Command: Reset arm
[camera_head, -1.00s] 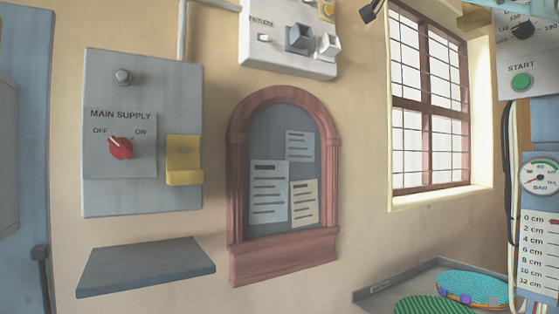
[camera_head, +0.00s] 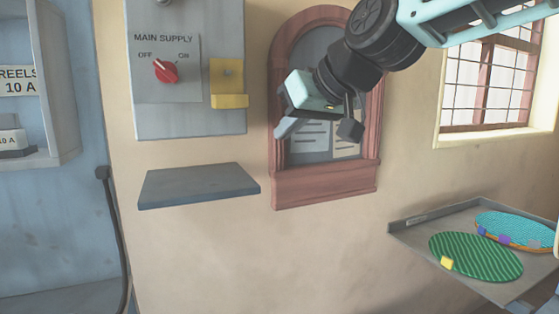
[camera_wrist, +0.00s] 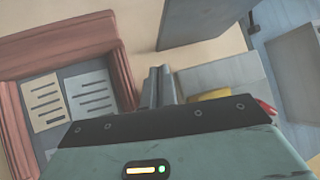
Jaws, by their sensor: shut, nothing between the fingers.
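My gripper (camera_head: 284,130) hangs in front of the red-framed notice board, with my arm reaching in from the upper right of the head view. In the wrist view my gripper (camera_wrist: 160,88) has its two fingers together, shut and empty. Past the fingers the wrist view shows the notice board (camera_wrist: 18,125) with its papers on the left.
The main supply box (camera_head: 190,120), its red knob (camera_head: 166,71) pointing towards OFF, is left of my gripper. A grey shelf (camera_head: 200,187) juts out below it. A tray (camera_head: 415,248) at the right holds a green disc (camera_head: 475,258) and a blue disc (camera_head: 515,230).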

